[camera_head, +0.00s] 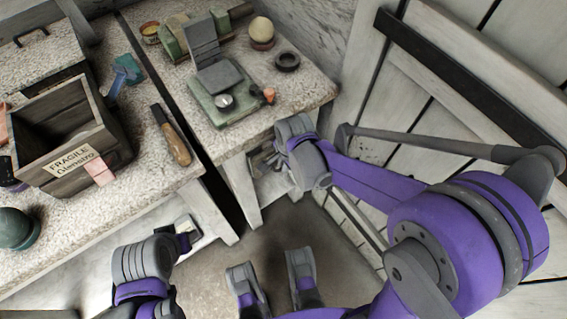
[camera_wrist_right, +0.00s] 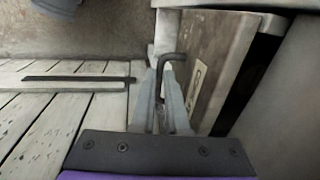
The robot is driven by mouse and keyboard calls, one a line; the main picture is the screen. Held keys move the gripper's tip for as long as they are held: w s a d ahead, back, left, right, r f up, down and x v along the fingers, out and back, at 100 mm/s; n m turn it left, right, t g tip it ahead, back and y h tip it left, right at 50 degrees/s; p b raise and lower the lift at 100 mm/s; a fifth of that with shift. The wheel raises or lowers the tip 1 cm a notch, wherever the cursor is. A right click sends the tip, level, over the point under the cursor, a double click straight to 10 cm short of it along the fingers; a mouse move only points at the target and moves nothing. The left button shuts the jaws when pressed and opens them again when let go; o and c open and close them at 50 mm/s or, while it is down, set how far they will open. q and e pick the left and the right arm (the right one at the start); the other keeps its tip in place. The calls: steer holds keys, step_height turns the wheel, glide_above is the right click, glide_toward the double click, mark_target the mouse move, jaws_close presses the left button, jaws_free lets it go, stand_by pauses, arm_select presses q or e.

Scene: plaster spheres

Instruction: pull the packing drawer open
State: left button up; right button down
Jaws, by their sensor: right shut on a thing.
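The packing drawer shows in the right wrist view as a worn wooden front (camera_wrist_right: 222,42) with a pale label. Its dark bent handle (camera_wrist_right: 174,56) stands out from the front. My right gripper (camera_wrist_right: 163,72) is shut on this handle. In the head view my right gripper (camera_head: 264,158) is below the bench top, partly hidden by its own wrist, and the drawer is hard to make out. My left arm shows at the lower left of the head view, but its fingers cannot be made out.
A bench (camera_head: 305,92) with a scale and small items stands above the drawer. Another bench (camera_head: 160,86) holds a wooden FRAGILE crate (camera_head: 104,138) and a wooden-handled tool (camera_head: 172,138). A plank wall (camera_head: 408,100) stands at right. A dark gap lies beside the drawer front.

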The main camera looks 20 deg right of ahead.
steer(key=s+d+p, duration=0.1)
steer(key=s+d, duration=0.2)
steer(key=s, duration=0.5)
steer(key=s+d+p, duration=0.1)
steer(key=s+d, duration=0.1)
steer(key=s, duration=0.6)
steer(key=shift+d, duration=0.4)
steer(key=c, duration=1.2)
jaws_free()
step_height(320, 180, up, 11)
steer(key=s+p, duration=0.1)
steer(key=p, duration=0.4)
steer(key=shift+s+d+f+p, duration=0.2)
steer(key=shift+s+d+p, duration=0.1)
steer(key=shift+s+d, duration=0.1)
